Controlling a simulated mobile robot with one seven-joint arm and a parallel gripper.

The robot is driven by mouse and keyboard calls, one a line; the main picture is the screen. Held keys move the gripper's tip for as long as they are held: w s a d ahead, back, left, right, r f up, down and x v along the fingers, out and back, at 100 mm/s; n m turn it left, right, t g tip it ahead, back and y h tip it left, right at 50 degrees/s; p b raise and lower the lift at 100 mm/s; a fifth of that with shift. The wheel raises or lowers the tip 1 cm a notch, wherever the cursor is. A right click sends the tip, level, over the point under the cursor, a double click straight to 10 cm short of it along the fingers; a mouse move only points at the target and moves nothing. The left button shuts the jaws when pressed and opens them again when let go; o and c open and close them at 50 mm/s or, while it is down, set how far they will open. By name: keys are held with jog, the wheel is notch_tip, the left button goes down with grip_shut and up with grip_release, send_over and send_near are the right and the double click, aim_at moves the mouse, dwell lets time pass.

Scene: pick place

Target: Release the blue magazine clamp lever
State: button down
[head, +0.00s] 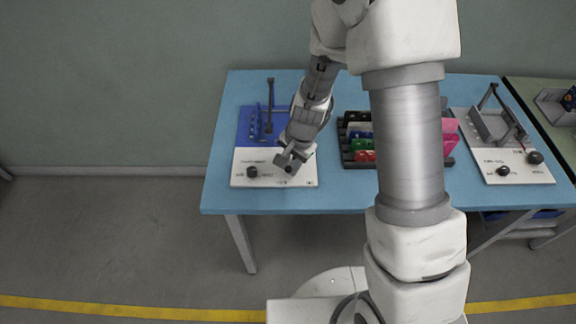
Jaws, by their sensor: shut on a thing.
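The blue magazine fixture (249,119) stands on the left of the blue table. It has a blue back part, a white front panel (262,180) with small print, and a dark upright post (270,108). A round black knob (252,171) sits at the left of the panel. My gripper (285,163) is at the right side of the panel, low over it, and is shut on the clamp lever. The jaws hide the lever's grip, so its exact angle cannot be told.
A dark rack (346,160) with several coloured items stands right of my gripper, partly behind my arm. A grey-and-white fixture (502,165) with a black knob and a ball-ended lever stands farther right. The table's front-left corner (222,192) is clear. A green table (548,120) adjoins at right.

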jog(key=n, duration=0.1)
jog(key=d+n+b, duration=0.1)
jog(key=shift+s+d+f+n+b, duration=0.1)
jog(key=shift+f+n+b, duration=0.05)
jog(key=shift+n+b, duration=0.2)
jog(key=n, duration=0.2)
jog(key=d+n+g+b, duration=0.1)
jog(key=shift+d+n, duration=0.25)
jog(key=shift+n, duration=0.1)
jog(key=n, duration=0.1)
jog(key=d+n, duration=0.1)
jog(key=n, duration=0.1)
jog(key=shift+d+g, duration=0.15)
jog(key=shift+g, duration=0.25)
jog(key=shift+w+d+n, duration=0.2)
jog(key=shift+w+n, duration=0.05)
jog(key=shift+n, duration=0.45)
jog(key=shift+w+d+n, duration=0.2)
jog(key=shift+n, duration=0.5)
jog(key=c, duration=0.7)
grip_release()
jog(key=shift+r, duration=0.25)
